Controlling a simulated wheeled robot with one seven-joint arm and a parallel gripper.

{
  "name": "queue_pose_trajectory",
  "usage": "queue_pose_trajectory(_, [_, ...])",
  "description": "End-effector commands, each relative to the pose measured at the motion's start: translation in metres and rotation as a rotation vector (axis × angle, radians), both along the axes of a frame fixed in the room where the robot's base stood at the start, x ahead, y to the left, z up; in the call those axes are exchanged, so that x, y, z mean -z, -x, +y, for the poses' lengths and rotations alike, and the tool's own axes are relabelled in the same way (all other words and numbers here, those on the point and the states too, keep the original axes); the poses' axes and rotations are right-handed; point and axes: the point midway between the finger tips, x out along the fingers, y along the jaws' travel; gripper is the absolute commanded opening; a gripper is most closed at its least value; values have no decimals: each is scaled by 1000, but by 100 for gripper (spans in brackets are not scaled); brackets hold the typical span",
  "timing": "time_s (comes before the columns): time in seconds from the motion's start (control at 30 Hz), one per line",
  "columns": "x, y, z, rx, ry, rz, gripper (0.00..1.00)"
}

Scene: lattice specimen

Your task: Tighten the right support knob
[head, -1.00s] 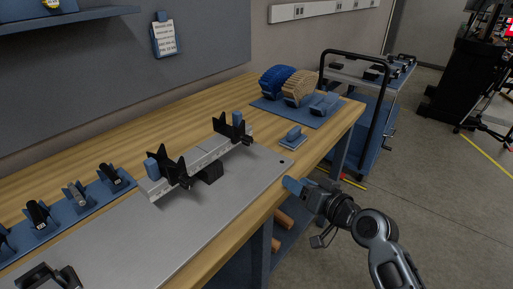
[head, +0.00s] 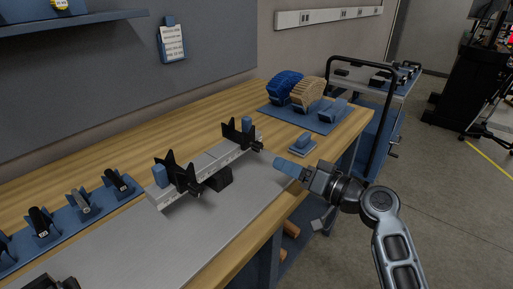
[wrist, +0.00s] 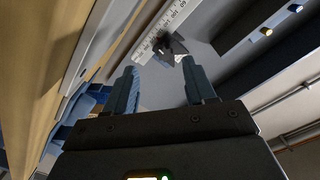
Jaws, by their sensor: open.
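The right support (head: 238,131) is a black V-shaped holder at the far end of a pale rail (head: 205,172) on the bench. Its small dark knob (head: 259,145) sticks out on the right side. The left support (head: 178,175) is a similar black holder nearer to me. My gripper (head: 284,167) has blue fingers and is to the right of the knob, apart from it and empty. In the wrist view my gripper (wrist: 159,68) is open, and a dark knobbed part (wrist: 168,48) beside the scale-marked rail (wrist: 160,22) lies ahead, beyond the fingertips.
A small blue block on a pad (head: 303,145) sits on the bench just beyond my gripper. A blue mat (head: 285,119) bears blue and tan ribbed pieces. Clamps stand on a blue strip at left. The grey plate (head: 190,235) before the rail is mostly clear. A cart stands at back right.

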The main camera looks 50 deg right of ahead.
Motion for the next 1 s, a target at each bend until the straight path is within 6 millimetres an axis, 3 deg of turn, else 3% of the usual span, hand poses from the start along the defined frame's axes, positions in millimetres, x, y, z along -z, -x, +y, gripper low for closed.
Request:
queue_pose_trajectory(0.27, [-14, -15, -8, -26, 0, -38, 55])
queue_pose_trajectory(0.7, [-13, -74, -6, -24, 1, -37, 55])
queue_pose_trajectory(1.0, [-11, -81, -5, -23, 2, -37, 55])
